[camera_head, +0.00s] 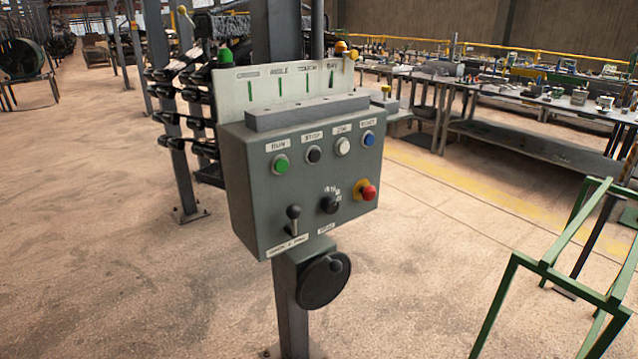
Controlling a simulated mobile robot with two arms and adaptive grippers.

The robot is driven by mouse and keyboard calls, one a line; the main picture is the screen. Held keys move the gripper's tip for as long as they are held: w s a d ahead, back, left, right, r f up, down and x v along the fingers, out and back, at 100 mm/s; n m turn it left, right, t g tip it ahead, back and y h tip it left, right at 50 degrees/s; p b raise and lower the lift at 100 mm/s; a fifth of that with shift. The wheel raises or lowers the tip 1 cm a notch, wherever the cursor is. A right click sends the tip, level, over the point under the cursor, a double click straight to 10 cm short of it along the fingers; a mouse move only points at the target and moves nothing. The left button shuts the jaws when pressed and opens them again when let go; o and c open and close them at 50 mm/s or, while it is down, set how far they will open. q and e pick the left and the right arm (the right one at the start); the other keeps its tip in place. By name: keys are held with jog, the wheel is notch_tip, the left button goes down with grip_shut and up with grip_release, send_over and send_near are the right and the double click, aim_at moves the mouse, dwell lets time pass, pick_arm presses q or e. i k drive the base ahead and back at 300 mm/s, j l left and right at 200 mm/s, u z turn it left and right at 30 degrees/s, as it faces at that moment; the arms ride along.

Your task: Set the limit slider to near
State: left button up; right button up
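A grey control box (258,185) stands on a post in the middle of the head view. Its face has a green button (281,163), black button (314,154), white button (343,146) and blue button (369,139). Below them are a ball-topped lever (293,213), a black rotary knob (329,204) and a red mushroom button (368,192) on yellow. A pale panel (230,95) with several upright green marks rises behind the box top. I cannot make out which part is the limit slider, or its setting. Neither gripper is in view.
A dark handwheel (325,281) sits on the post (292,325) below the box. A green metal frame (545,270) stands at the lower right. Racks with dark parts stand behind left; long workbenches (540,145) line the back right. The floor at left is clear.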

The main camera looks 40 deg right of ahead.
aim_at(353, 54)
jog(key=z, duration=1.35)
